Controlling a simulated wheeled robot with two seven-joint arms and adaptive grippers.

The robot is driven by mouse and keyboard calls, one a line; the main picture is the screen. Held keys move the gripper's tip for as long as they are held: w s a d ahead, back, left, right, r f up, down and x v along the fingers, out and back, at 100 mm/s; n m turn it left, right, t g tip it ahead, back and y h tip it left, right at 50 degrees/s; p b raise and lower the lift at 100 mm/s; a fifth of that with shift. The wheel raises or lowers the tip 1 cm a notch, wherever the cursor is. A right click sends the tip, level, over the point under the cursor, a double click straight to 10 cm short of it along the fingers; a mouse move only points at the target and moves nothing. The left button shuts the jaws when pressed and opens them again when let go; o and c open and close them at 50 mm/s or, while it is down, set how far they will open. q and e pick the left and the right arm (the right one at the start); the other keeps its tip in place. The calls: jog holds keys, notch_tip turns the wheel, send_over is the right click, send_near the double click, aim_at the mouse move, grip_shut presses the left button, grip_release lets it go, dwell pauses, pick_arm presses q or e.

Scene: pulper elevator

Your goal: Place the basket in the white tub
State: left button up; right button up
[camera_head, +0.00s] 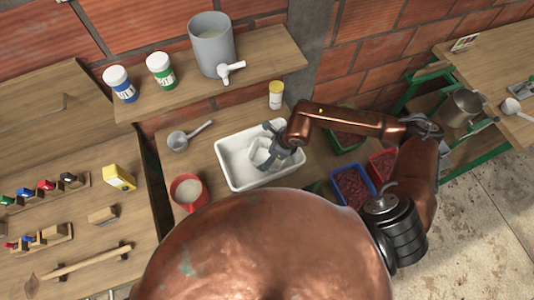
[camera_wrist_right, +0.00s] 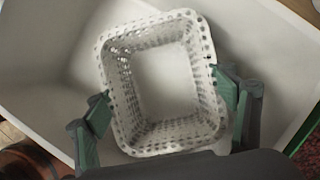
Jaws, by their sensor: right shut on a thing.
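The white tub (camera_head: 233,178) stands on the wooden table in the head view, and its pale floor and walls also surround the basket in the wrist view (camera_wrist_right: 45,65). The basket (camera_wrist_right: 165,140) is white, perforated and squarish, with its open top facing the wrist camera and nothing inside. In the head view the basket (camera_head: 260,155) shows within the tub's outline, partly covered by my right gripper (camera_head: 268,145). The right gripper's green-padded fingers (camera_wrist_right: 162,98) are shut on opposite sides of the basket. I cannot tell whether its base touches the tub floor. My left gripper is not in view.
Crates of red berries (camera_head: 353,187) lie to the right. A shelf above holds a grey pot (camera_head: 212,48) and two jars.

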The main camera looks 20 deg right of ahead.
jog(key=o, duration=0.7)
jog(key=shift+f, duration=0.15)
jog(key=o, duration=0.5)
jog(key=shift+c, duration=0.2)
jog(key=v, duration=1.2)
